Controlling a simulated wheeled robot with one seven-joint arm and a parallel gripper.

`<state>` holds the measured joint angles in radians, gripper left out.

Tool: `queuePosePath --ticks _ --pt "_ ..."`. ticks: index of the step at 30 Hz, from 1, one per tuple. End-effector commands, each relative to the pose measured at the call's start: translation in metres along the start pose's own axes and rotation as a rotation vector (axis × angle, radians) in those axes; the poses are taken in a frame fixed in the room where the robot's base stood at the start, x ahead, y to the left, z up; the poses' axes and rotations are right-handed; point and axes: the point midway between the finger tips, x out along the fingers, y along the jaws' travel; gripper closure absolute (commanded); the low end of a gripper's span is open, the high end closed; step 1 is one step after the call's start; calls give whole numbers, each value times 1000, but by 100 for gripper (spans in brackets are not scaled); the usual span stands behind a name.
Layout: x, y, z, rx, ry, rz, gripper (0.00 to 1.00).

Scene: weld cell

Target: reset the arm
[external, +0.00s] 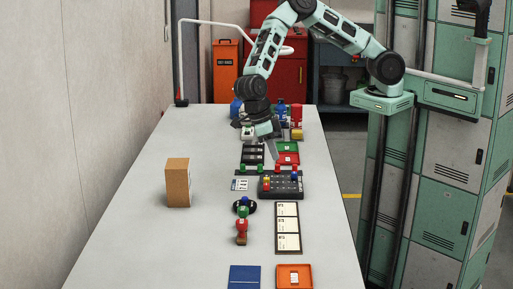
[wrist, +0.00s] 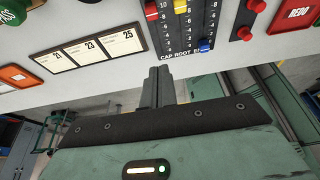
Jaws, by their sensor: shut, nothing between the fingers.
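My arm reaches from its mount at the right over the long grey table in the external view.
Coloured items crowd the far end. The left side is mostly clear. Green lockers (external: 440,200) stand right.

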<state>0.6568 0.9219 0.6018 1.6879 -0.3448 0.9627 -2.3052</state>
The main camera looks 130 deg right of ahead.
Motion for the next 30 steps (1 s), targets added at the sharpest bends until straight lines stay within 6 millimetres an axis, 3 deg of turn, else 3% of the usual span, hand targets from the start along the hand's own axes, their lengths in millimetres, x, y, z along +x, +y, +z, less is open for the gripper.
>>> queuePosePath --ticks 2,5,8,12,15,20,24,30 --pt "-1 3 -4 7 -3 -3 100" --pt "-4 17 -26 62 -18 -19 100" --pt "-9 38 -68 181 -52 -41 100" --pt "-12 61 -146 419 -122 -54 100" --pt "-12 66 -201 604 -171 -39 100" --pt "-6 57 -284 907 -234 24 100" --pt "3 33 -345 1174 -259 111 100" --pt "15 -5 -399 1495 -231 230 100"
